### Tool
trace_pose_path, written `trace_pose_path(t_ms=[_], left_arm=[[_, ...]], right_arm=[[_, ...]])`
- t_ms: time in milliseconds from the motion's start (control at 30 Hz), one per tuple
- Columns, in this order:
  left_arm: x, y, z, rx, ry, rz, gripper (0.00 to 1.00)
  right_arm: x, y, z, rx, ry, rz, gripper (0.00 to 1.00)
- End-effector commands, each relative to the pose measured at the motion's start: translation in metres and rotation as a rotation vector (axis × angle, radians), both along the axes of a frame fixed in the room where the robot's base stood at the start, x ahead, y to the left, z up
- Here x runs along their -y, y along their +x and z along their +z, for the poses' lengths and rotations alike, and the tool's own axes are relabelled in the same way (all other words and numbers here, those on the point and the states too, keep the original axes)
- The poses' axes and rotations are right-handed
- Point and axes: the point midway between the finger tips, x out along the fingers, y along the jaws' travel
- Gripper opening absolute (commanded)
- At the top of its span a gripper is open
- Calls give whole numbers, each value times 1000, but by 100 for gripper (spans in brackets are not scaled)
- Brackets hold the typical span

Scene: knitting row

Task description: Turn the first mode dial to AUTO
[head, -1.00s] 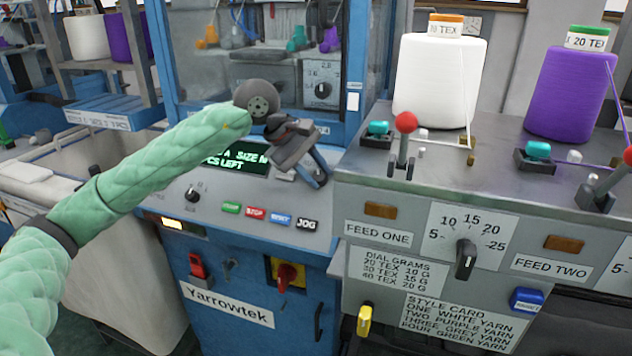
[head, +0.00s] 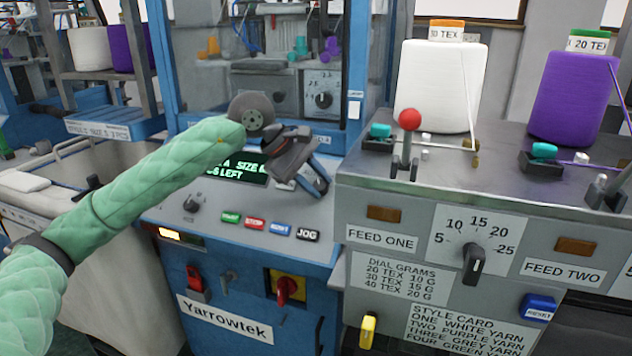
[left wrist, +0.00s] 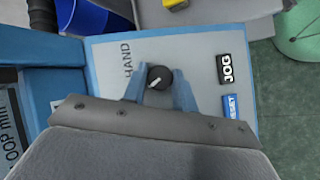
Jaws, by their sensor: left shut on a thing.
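The mode dial (left wrist: 159,77) is a small round dark knob with a pale pointer mark, on the light panel in the left wrist view. The word HAND stands to its left there; no AUTO label is readable. My left gripper (left wrist: 158,90) has its two blue fingers on either side of the knob, shut on it. In the head view my left gripper (head: 316,182) reaches down to the blue machine's panel (head: 165,212), right of the green display (head: 240,172); its body hides the dial there. My right gripper is not in view.
The JOG button (head: 294,235) and RESET button (head: 280,228) lie close below the gripper. A small dark knob (head: 191,203) is further left. A red switch (head: 288,288) is below. The grey feed unit (head: 400,280) stands close on the right.

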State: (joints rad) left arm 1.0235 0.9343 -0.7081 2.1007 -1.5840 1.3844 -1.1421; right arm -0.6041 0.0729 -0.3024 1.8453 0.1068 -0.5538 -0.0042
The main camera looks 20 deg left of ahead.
Motion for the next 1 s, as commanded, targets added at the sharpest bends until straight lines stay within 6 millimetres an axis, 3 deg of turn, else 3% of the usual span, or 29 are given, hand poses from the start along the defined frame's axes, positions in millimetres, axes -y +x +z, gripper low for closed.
trace_pose_path(t_ms=[33, 67, 133, 167, 533, 1000], left_arm=[[0, 0, 0, -1, 1, 1, 5], [0, 0, 0, -1, 1, 1, 34], [0, 0, 0, -1, 0, 0, 48], [0, 0, 0, -1, 0, 0, 50], [-4, -1, 4, 0, 1, 2, 50], [-41, -19, 53, 1, 0, 2, 50]], right_arm=[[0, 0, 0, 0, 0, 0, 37], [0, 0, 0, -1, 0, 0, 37], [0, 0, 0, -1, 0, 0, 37], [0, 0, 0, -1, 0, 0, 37], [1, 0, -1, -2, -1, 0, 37], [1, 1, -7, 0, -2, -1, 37]])
